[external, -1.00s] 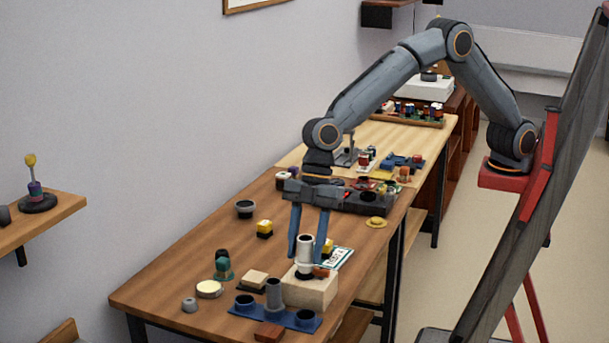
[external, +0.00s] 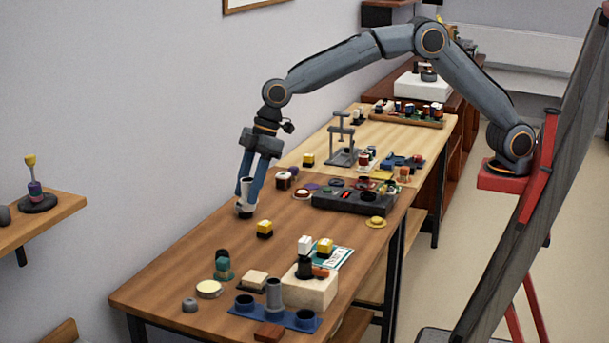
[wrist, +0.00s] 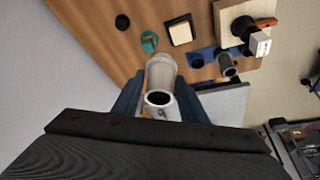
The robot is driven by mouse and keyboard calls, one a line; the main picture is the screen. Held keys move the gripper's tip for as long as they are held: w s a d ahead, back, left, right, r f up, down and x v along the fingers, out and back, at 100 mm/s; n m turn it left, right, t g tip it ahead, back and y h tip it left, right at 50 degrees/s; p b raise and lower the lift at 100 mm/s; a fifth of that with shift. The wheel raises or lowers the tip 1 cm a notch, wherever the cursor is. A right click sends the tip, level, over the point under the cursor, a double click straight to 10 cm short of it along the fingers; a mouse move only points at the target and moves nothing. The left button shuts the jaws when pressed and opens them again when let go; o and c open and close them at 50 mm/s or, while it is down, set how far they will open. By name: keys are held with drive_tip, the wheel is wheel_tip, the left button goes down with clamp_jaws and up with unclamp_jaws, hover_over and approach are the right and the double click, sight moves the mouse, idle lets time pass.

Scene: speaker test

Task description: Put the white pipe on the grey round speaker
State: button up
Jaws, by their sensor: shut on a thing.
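The white pipe (external: 247,190) is upright between the fingers of my gripper (external: 252,185), which is shut on it, at the left edge of the brown table. In the wrist view the pipe (wrist: 161,75) shows its open end between both fingers (wrist: 158,98). A small dark grey round thing (external: 240,212), likely the grey round speaker, is right below the pipe and mostly covered by it. I cannot tell whether the pipe touches it. In the wrist view the pipe and my gripper hide it.
A yellow-topped block (external: 265,229) stands close to the right. A wooden block (external: 312,290) with a black, white-topped piece (external: 304,246) is near the front, beside a blue holder (external: 262,312). A dark console (external: 352,198) lies further back. The tabletop between is mostly clear.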

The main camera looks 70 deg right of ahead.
drive_tip(key=w+d+m+t+h, duration=0.1)
drive_tip(key=w+d+m, duration=0.2)
drive_tip(key=w+d, duration=0.55)
drive_tip(key=w+d+m, duration=0.2)
drive_tip(key=w+d, duration=0.2)
drive_tip(key=d, duration=0.9)
drive_tip(key=w+d+m+t+h, duration=0.1)
drive_tip(key=w+d+m, duration=0.2)
drive_tip(key=w+d, duration=0.5)
drive_tip(key=shift+s+d+f+p, duration=0.3)
drive_tip(key=shift+d+f+p, duration=0.1)
drive_tip(key=shift+f, duration=2.1)
drive_tip(key=shift+s+d+f+p, duration=0.3)
drive_tip(key=shift+d+f+p, duration=0.1)
drive_tip(key=shift+f, duration=2.05)
drive_tip(key=shift+s+d+f+p, duration=0.3)
drive_tip(key=shift+d+f+p, duration=0.1)
drive_tip(key=shift+f, duration=2.1)
drive_tip(key=shift+a+f, duration=0.1)
drive_tip(key=o, duration=1)
